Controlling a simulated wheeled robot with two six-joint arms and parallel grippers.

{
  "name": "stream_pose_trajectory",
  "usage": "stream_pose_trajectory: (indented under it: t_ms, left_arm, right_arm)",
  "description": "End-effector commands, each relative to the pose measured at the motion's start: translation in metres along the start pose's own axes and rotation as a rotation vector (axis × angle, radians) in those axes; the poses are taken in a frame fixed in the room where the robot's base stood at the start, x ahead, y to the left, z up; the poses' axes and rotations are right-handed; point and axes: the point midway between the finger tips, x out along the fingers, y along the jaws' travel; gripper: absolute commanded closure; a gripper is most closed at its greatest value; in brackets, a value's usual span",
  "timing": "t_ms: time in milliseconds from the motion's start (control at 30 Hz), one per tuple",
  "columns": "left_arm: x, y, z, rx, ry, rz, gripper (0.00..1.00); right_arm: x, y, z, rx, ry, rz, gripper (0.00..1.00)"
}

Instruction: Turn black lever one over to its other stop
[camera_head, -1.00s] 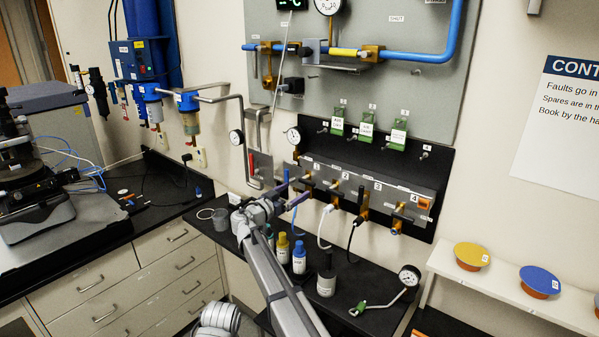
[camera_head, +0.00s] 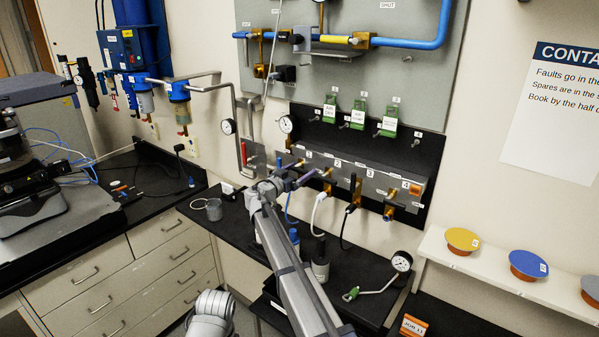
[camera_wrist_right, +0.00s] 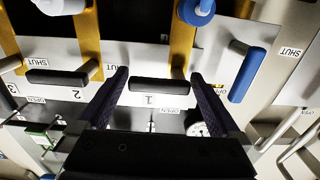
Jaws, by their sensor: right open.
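Black lever one (camera_wrist_right: 162,85) is a black bar lying level in the right wrist view, above the upside-down number 1. An OPEN label (camera_wrist_right: 167,110) is beside it, and a SHUT label (camera_wrist_right: 112,66) shows partly near one fingertip. My right gripper (camera_wrist_right: 158,74) is open, with one dark purple finger on each side of the lever and visible gaps to both. In the head view my right gripper (camera_head: 291,180) is at the left end of the valve panel (camera_head: 372,180) and hides part of lever one. My left gripper is not in view.
Black lever two (camera_wrist_right: 57,77) is left of one finger in the right wrist view, and a blue lever (camera_wrist_right: 247,75) is close right. Bottles (camera_head: 320,262), a cup (camera_head: 213,209) and a gauge with a hose (camera_head: 402,262) stand on the black bench below the panel.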

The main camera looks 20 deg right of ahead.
Motion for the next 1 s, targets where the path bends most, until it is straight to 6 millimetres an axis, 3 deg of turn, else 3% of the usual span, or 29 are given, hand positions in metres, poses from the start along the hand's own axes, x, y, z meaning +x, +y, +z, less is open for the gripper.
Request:
stream_pose_trajectory:
  t_ms: [100,700,1000]
  left_arm:
    - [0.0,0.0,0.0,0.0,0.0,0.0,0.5]
    - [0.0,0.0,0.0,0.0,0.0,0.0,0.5]
    - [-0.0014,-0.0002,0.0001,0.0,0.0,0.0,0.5]
  right_arm:
    - [-0.0004,0.0002,0.0,0.0,0.0,0.0,0.0]
    - [-0.0006,0.0002,0.0001,0.0,0.0,0.0,0.68]
    - [-0.0007,0.0003,-0.0013,-0.041,0.0,0.0,0.69]
